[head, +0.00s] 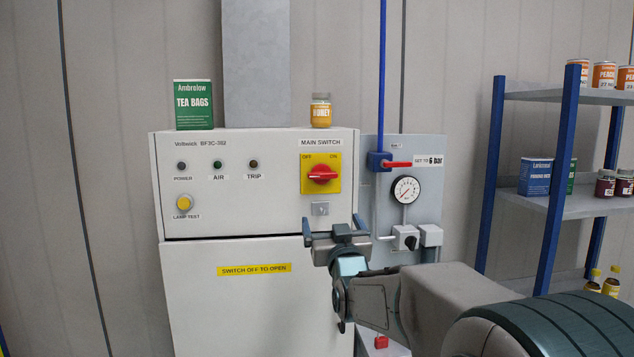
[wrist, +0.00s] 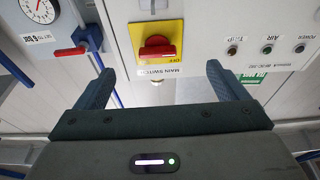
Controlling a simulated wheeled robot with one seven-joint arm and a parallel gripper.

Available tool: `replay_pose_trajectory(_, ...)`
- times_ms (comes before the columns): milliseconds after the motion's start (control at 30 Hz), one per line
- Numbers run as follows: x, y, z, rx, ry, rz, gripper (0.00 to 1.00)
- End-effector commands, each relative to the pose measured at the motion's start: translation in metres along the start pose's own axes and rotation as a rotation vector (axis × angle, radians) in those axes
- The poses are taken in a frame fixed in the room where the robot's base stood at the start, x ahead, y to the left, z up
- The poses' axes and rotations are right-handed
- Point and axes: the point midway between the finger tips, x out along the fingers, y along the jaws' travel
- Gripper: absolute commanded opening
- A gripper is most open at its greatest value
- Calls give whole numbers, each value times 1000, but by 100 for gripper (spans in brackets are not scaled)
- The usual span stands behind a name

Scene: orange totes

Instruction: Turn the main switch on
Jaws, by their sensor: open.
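The main switch (head: 322,174) is a red rotary knob on a yellow plate at the upper right of the grey cabinet front. The plate reads OFF at left and ON at right. The knob's grip lies roughly horizontal. In the wrist view, which is upside down, the red knob (wrist: 157,47) sits beyond and between my two fingers. My gripper (head: 335,228) is open and empty, below the switch and in front of the cabinet in the head view. It also shows in the wrist view (wrist: 157,80), apart from the knob.
A metal hasp (head: 320,209) sits under the switch. To the right are a red-handled valve (head: 397,164) on a blue pipe and a pressure gauge (head: 406,190). A tea box (head: 193,104) and a honey jar (head: 321,111) stand on the cabinet (head: 230,310). Shelving (head: 560,180) is at right.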

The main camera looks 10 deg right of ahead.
Motion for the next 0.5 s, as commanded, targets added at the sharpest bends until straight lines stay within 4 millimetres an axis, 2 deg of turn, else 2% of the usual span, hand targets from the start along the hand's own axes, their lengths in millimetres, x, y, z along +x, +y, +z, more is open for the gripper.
replay_pose_trajectory(100,9,5,-13,10,95,9,93)
replay_pose_trajectory(333,23,7,-23,17,142,12,93)
replay_pose_trajectory(500,50,7,-28,18,139,13,93)
